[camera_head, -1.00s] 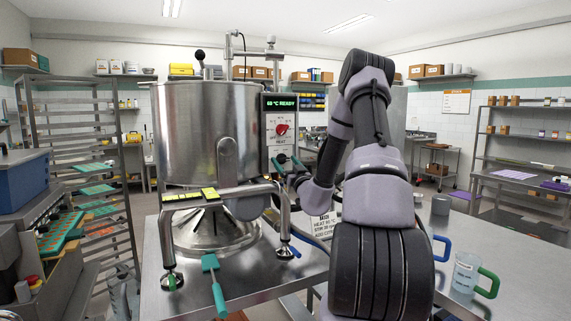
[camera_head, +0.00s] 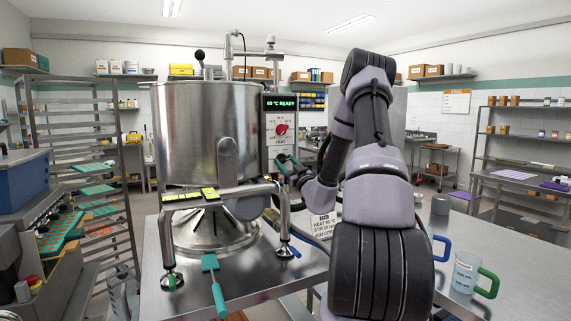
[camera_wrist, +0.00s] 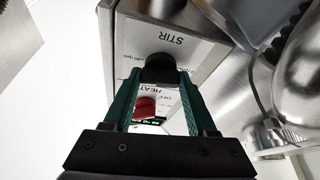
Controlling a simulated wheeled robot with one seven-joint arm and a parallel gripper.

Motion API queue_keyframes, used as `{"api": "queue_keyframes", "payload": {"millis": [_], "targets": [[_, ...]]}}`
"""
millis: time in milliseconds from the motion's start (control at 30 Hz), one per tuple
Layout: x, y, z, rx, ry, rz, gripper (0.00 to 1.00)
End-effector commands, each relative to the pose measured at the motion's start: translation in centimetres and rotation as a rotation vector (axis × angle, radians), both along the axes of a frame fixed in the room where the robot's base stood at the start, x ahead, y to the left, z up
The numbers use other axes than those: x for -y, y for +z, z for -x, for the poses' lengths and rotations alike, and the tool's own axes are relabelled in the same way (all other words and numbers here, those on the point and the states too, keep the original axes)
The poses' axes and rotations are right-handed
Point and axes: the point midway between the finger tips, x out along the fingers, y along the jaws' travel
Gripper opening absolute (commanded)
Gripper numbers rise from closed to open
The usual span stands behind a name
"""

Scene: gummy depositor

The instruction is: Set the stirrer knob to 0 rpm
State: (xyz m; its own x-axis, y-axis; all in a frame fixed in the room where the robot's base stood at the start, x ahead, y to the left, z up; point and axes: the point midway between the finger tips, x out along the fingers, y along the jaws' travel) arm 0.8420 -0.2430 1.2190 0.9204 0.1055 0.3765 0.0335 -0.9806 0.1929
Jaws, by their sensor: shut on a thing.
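In the wrist view, the black stirrer knob (camera_wrist: 160,68) sits on the panel face beside the upside-down STIR lettering. My gripper (camera_wrist: 160,80) has its green fingers on either side of the knob, shut on it. The knob's pointer and most of its scale are hidden, so its setting cannot be read. In the head view, my gripper (camera_head: 283,160) is small at the lower part of the control panel (camera_head: 268,136), below the HEAT label, and covers the stirrer knob.
The red heat knob (camera_head: 282,128) is above the gripper in the head view and between the fingers in the wrist view (camera_wrist: 145,107). The display (camera_head: 280,104) reads 60 °C READY. The steel kettle (camera_head: 200,130) stands left of the panel. Jugs (camera_head: 466,272) stand on the table at right.

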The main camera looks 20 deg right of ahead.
Motion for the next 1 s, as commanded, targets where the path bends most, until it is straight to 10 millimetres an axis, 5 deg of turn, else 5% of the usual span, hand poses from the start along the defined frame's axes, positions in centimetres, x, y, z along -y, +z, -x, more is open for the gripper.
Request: {"api": "queue_keyframes", "payload": {"millis": [1000], "targets": [[0.44,0.26,0.04,0.031,0.001,0.964,0.02]]}}
